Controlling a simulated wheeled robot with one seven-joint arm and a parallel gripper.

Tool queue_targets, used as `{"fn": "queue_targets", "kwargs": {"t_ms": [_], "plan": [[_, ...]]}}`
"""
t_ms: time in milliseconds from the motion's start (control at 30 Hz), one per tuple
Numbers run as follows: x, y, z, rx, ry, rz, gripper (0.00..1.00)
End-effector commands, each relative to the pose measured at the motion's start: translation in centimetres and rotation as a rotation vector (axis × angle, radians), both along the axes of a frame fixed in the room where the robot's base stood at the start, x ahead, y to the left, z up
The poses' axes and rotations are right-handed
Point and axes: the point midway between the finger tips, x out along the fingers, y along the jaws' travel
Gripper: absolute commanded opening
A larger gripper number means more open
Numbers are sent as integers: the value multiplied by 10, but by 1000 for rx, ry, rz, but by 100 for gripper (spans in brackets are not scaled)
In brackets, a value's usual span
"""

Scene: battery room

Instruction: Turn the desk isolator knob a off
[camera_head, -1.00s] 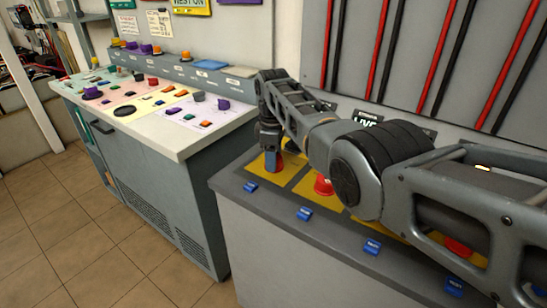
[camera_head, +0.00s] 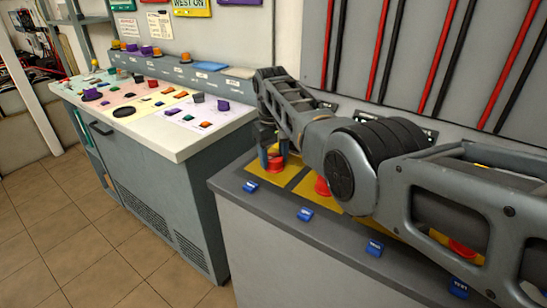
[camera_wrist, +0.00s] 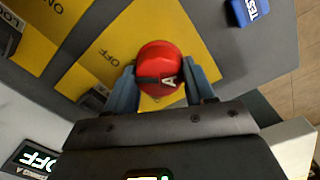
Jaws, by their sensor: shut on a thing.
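The red round knob marked A (camera_wrist: 158,68) sits on a yellow plate (camera_wrist: 190,30) in the wrist view, with a dark bar across its top. The word OFF is printed on the plate to the left of the knob. My gripper (camera_wrist: 163,82) is shut on this knob, with one blue-grey finger on each side. In the head view the knob (camera_head: 276,166) shows at the near left end of the grey desk (camera_head: 240,205), between the fingers of my gripper (camera_head: 272,153).
More red knobs on yellow plates, such as one (camera_head: 321,187), line the desk to the right, partly behind my arm. Blue tags (camera_head: 304,214) lie along its front edge. A control console (camera_head: 185,150) stands at left.

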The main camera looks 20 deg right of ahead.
Motion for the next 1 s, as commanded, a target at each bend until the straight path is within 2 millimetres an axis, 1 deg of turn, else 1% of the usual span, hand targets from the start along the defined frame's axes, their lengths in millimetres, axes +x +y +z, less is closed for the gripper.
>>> {"fn": "queue_targets", "kwargs": {"t_ms": [300,833,867,1000], "plan": [[0,0,0,-1,0,-109,23],[0,0,0,-1,0,-129,23],[0,0,0,-1,0,-129,56],[0,0,0,-1,0,-129,70]]}}
